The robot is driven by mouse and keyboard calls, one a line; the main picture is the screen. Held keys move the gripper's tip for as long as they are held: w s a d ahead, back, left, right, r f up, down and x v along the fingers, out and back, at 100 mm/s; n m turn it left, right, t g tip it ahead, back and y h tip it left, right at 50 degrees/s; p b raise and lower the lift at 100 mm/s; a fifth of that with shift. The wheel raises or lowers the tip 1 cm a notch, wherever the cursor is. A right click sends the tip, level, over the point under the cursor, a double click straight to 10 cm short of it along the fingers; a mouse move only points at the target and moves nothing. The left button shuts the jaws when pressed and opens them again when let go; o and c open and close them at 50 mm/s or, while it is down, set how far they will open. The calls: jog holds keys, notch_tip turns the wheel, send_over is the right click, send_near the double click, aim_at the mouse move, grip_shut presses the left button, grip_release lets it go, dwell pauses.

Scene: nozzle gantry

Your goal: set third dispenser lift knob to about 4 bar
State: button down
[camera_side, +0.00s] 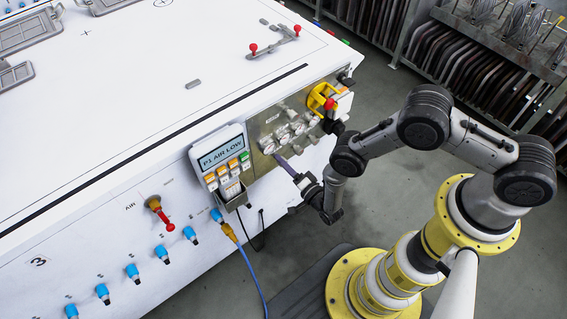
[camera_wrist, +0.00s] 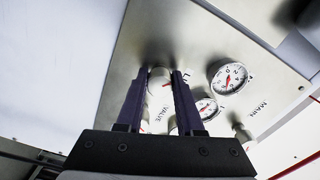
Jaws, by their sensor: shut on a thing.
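The metal regulator panel (camera_side: 257,133) is on the side of the white machine, with several round gauges and small knobs. My gripper (camera_side: 281,159) reaches its lower part with purple fingers. In the wrist view my gripper (camera_wrist: 160,76) is shut on a pale round knob (camera_wrist: 160,75), with one finger on each side. A label beside it is partly hidden by a finger. A white gauge with a red needle (camera_wrist: 229,77) is right of the fingers, and a second gauge (camera_wrist: 207,107) sits lower. Part of another gauge shows between the fingers; its reading is hidden.
A pendant reading "P1 AIR LOW" (camera_side: 221,157) hangs left of the panel. A yellow ring with a red handle (camera_side: 322,98) is at its upper right. Another pale knob (camera_wrist: 242,132) stands right of my gripper. A blue hose (camera_side: 250,262) hangs below.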

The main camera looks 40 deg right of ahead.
jog(key=shift+m, duration=1.9)
jog(key=c, duration=0.5)
grip_release()
jog(key=shift+c, duration=0.2)
jog(key=s, duration=1.4)
